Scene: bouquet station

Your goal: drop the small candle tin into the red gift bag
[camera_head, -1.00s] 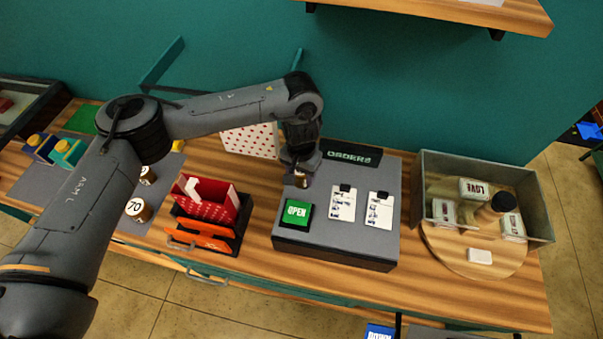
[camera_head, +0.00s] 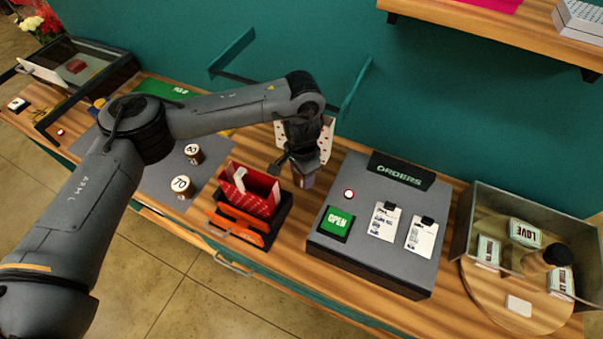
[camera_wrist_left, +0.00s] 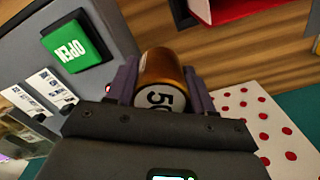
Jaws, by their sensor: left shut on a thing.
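My left gripper (camera_head: 303,180) is shut on a copper-coloured candle tin (camera_wrist_left: 163,68) with a white end marked 50, held between both fingers in the left wrist view. In the head view the tin is mostly hidden by the gripper. The red gift bag (camera_head: 262,206) stands in a dark holder to the left of and nearer than the gripper, with white tissue at its opening. A red edge, likely the bag's (camera_wrist_left: 232,9), shows at the top of the left wrist view. The gripper is apart from the bag. My right gripper is not in view.
A white polka-dot panel or bag (camera_head: 326,143) is close behind the gripper. The grey orders stand (camera_head: 400,262) with a green OPEN button (camera_head: 337,222) is at right. Tins marked 70 (camera_head: 182,187) and 60 (camera_head: 194,154) stand left. An orange item (camera_head: 238,228) fronts the bag.

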